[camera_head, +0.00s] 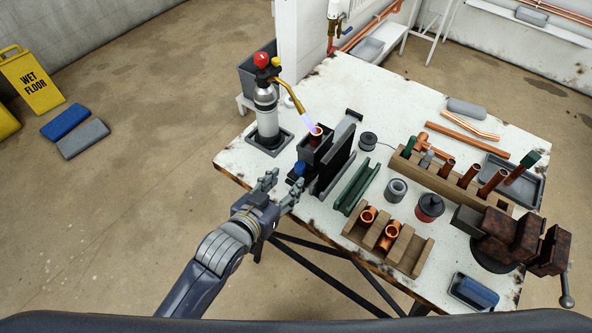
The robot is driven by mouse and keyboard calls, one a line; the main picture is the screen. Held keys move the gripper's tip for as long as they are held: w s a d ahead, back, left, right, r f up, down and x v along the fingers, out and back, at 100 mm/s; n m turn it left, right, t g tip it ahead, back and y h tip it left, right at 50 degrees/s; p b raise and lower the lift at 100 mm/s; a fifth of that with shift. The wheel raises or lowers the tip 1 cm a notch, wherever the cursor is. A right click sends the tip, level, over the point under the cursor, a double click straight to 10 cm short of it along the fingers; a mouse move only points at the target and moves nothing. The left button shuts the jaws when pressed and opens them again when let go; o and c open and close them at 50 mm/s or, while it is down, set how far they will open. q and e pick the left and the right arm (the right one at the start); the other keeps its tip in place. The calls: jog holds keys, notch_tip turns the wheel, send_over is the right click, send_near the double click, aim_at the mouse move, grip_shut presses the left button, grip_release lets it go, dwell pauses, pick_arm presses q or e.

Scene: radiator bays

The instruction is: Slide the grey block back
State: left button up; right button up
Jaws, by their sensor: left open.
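A dark fixture with upright plates (334,160) stands near the table's left edge. A dark grey block (316,155) sits at its left side, with a copper pipe end (317,131) showing at its top. A blue part (299,169) is at the block's near end. I cannot tell for sure which piece of the fixture is the task's grey block. My left gripper (280,189) is open and empty, at the table's front left edge, just short of the blue part and apart from it. My right gripper is not in view.
A gas torch (266,112) stands behind the fixture, its lit flame pointing at the pipe end. A green channel (356,187), a wooden rack (385,239) with copper fittings and a vise (497,236) lie to the right. Bare tabletop shows behind the fixture.

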aim_at(298, 171)
pick_arm(q)
jog(key=x, duration=0.5)
jog(key=shift+w+d, duration=0.1)
jog(key=shift+w, duration=0.1)
jog(key=shift+x, duration=0.85)
jog(key=shift+f, duration=0.1)
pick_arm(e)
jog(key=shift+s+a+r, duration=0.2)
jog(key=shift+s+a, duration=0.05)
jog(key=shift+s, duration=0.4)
pick_arm(q)
jog(key=shift+c, duration=0.9)
grip_shut()
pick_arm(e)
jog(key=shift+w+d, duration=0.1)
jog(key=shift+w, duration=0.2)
